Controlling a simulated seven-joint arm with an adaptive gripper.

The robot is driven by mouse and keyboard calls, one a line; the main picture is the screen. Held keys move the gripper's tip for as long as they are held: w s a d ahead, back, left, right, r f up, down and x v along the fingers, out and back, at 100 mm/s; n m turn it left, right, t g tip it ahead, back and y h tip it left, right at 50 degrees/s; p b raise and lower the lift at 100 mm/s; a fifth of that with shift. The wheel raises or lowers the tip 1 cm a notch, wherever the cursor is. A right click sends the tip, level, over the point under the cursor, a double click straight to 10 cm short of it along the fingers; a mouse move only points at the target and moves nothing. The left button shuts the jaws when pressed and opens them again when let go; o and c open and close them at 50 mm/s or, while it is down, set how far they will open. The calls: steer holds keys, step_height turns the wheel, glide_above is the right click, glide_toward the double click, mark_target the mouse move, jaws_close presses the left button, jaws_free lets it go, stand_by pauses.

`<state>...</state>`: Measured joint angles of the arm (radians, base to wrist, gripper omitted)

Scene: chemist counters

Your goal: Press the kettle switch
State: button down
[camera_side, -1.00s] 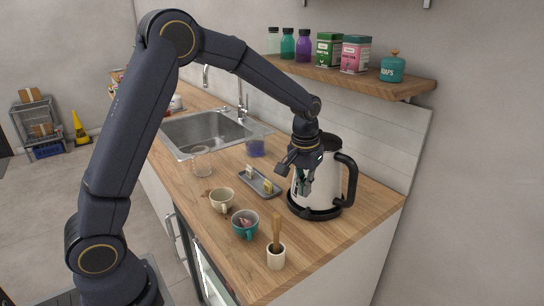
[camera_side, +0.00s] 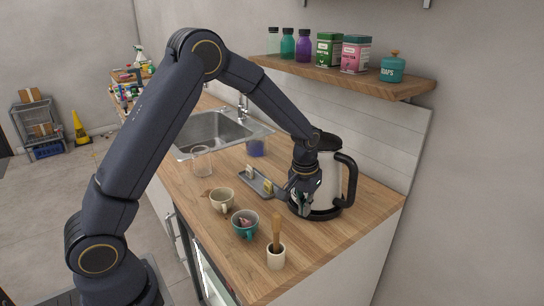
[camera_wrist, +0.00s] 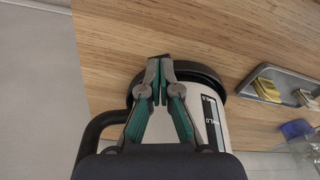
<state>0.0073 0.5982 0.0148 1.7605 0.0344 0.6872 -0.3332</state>
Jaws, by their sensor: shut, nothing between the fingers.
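The kettle (camera_side: 327,182) is white with a black base, lid and handle, and stands upright at the right part of the wooden counter. In the wrist view its white body (camera_wrist: 211,120) shows behind my fingers, with the black base rim beyond the fingertips. My gripper (camera_side: 303,209) is shut and empty, pointing down at the near left side of the kettle, low by its base. In the wrist view my gripper's fingertips (camera_wrist: 159,62) meet at the edge of the black base. The switch is not visible, and whether the fingers touch the kettle cannot be told.
A small grey tray (camera_side: 260,184) with tea bags lies left of the kettle. A cream cup (camera_side: 221,201), a teal cup (camera_side: 244,224) and a pot with a wooden pestle (camera_side: 276,257) stand in front. The shelf (camera_side: 345,76) overhangs behind.

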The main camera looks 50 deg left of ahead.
steer(key=shift+f, duration=0.85)
steer(key=shift+s+d+r, duration=0.25)
steer(key=shift+s+r, duration=0.05)
steer(key=shift+s, duration=0.45)
steer(key=shift+s+d+r, duration=0.2)
steer(key=shift+s+r, duration=0.05)
steer(key=shift+s, duration=0.45)
steer(key=shift+r, duration=0.1)
step_height(320, 180, up, 12)
steer(key=s, duration=0.1)
steer(key=shift+d, duration=0.2)
